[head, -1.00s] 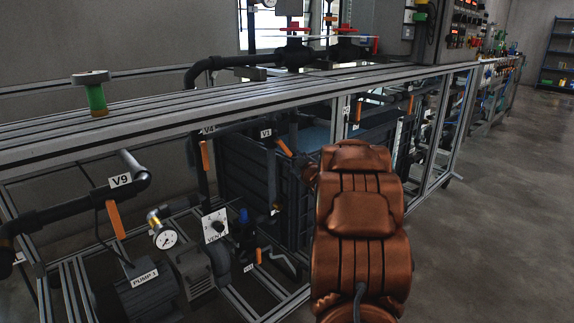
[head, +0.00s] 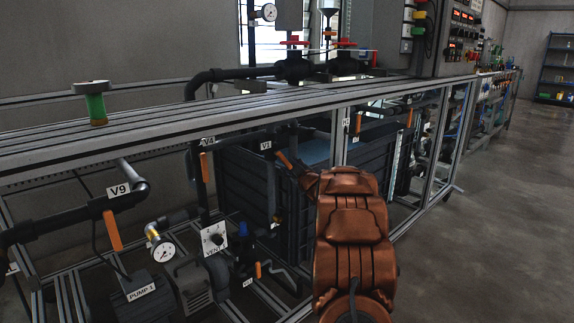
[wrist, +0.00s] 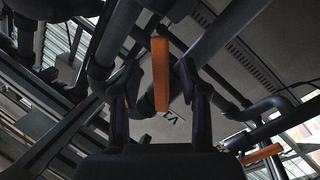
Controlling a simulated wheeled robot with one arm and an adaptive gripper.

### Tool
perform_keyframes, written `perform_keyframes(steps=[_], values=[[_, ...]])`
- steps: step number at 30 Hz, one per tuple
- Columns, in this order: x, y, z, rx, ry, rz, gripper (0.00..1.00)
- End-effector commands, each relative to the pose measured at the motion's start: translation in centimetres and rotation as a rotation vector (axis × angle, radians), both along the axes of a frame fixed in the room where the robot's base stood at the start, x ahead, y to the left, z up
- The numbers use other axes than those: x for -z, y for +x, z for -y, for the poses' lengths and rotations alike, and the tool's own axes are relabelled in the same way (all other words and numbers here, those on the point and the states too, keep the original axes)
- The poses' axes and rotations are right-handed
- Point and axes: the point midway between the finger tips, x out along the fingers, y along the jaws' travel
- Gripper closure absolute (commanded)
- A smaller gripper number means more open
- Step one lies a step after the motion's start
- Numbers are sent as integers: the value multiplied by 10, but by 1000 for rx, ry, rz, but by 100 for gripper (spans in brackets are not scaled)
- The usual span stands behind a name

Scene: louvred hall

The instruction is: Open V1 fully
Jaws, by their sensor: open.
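The V1 label (head: 265,145) hangs on the dark pipework under the bench frame in the head view; its text is small and hard to read. An orange lever (head: 284,159) slants beside it, just up and left of my arm's end. In the wrist view an orange lever (wrist: 160,82) stands between the two dark fingers of my gripper (wrist: 157,68). The fingers are open, one on each side of the lever, and I cannot tell whether either touches it. A tag (wrist: 174,120) shows upside down behind it. In the head view my arm hides most of the gripper.
Another orange lever (wrist: 262,153) shows at the lower right of the wrist view. The V4 lever (head: 204,167) and V9 lever (head: 112,230) hang to the left. The bench rail (head: 230,118) runs above the valves. Open floor (head: 490,220) lies to the right.

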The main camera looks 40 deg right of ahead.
Motion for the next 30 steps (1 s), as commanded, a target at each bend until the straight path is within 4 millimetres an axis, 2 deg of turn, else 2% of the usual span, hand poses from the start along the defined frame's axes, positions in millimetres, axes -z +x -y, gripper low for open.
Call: perform_keyframes(steps=[3, 8, 19, 27, 30], values=[[0, 12, 4, -1, -1, 1, 56], [0, 11, 4, 0, 0, 0, 56], [-1, 26, 8, 0, 0, -1, 56], [0, 28, 9, 1, 0, -1, 56], [0, 28, 9, 1, 0, -1, 66]])
